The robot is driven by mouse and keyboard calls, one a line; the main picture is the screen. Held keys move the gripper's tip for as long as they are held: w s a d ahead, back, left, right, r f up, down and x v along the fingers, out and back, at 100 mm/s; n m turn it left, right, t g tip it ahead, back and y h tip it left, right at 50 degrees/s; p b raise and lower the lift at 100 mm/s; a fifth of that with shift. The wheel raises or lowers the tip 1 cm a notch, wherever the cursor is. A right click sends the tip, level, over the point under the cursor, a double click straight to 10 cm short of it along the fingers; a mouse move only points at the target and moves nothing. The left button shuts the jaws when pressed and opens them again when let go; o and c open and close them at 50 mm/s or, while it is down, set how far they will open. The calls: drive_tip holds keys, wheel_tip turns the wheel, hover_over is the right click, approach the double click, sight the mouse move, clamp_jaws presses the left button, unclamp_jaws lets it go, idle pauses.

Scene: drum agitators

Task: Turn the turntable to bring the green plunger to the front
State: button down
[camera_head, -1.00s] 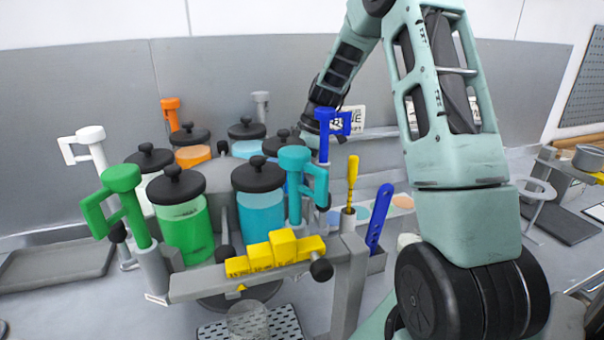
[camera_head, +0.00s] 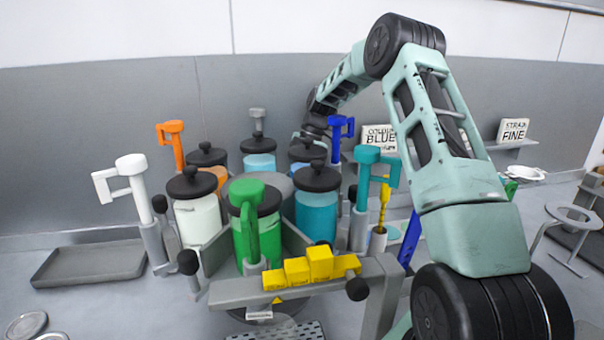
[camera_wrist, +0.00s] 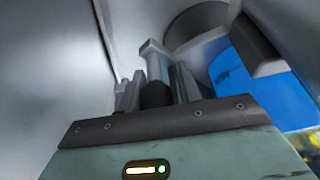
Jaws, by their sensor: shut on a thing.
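The green plunger (camera_head: 247,195) stands upright at the front middle of the turntable in the head view, in front of the green jar (camera_head: 270,232). The white plunger (camera_head: 137,190) is at the left and the teal plunger (camera_head: 366,195) at the right. The orange plunger (camera_head: 172,142), grey plunger (camera_head: 258,120) and blue plunger (camera_head: 338,138) are farther back. My arm reaches behind the jars, where its end is hidden in the head view. In the wrist view my gripper (camera_wrist: 166,92) is shut on a dark knob (camera_wrist: 156,95), apparently one of the turntable's.
Yellow stepped blocks (camera_head: 310,268) sit on a grey front rail (camera_head: 235,293). A grey tray (camera_head: 90,265) lies at the left. A yellow-handled tool (camera_head: 384,205) stands in a cup at the right. Signs (camera_head: 514,130) stand on a back shelf.

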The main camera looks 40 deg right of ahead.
drive_tip(key=shift+w+a+r+n, duration=0.1)
drive_tip(key=shift+w+a+n, duration=0.2)
drive_tip(key=shift+w, duration=0.35)
drive_tip(key=shift+w+a+r+n, duration=0.15)
drive_tip(key=shift+w+n, duration=0.15)
drive_tip(key=shift+w, duration=0.3)
drive_tip(key=shift+a+f, duration=0.1)
drive_tip(key=c, duration=1.1)
unclamp_jaws()
drive_tip(key=shift+w, duration=0.1)
drive_tip(key=shift+f, duration=0.1)
drive_tip(key=b+v, duration=0.2)
drive_tip(key=v, duration=1)
drive_tip(key=shift+w, duration=0.15)
